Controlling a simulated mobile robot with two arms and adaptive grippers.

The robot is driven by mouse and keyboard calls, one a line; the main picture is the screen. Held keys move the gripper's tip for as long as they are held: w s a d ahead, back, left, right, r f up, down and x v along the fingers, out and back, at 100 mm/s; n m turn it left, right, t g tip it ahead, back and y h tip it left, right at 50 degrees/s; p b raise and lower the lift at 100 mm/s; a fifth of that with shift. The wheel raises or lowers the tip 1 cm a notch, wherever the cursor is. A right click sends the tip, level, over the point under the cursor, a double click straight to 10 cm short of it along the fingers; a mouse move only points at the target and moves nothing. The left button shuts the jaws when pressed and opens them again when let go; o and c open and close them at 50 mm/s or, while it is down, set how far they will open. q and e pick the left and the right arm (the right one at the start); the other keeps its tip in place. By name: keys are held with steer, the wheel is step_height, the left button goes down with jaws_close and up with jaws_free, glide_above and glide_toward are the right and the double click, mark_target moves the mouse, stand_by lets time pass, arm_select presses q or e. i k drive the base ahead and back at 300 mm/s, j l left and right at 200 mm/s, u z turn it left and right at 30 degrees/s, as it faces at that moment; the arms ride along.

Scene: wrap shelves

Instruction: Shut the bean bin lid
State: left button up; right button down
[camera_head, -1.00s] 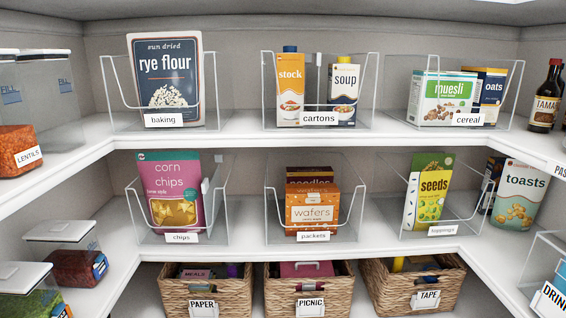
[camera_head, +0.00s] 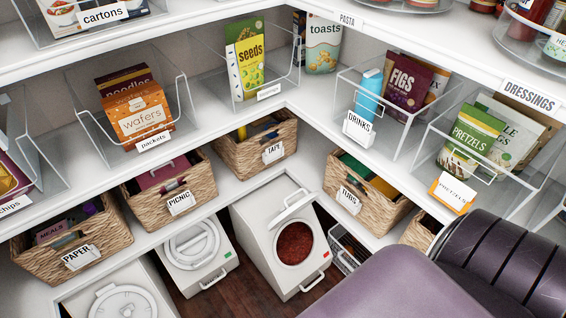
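A white floor bin (camera_head: 283,255) stands under the low shelf at the bottom centre. Its round opening shows dark red beans (camera_head: 295,243). Its white lid (camera_head: 292,208) is raised and tilted up behind the opening, with a handle showing on it. The hinge is too small to make out. No gripper shows in the head view. A purple and dark part of my body (camera_head: 430,270) fills the bottom right, away from the lid.
Left of it are two more white bins, one (camera_head: 197,257) with a shut round lid. A wire basket (camera_head: 345,250) stands at right. The low shelf above holds woven baskets (camera_head: 262,143). Dark wooden floor (camera_head: 255,300) shows between the bins.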

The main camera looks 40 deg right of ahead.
mark_target(291, 211)
steer(key=i+z, duration=0.2)
steer(key=i, duration=0.35)
steer(key=i+j+z, duration=0.2)
steer(key=i, duration=0.3)
steer(key=z, duration=1.55)
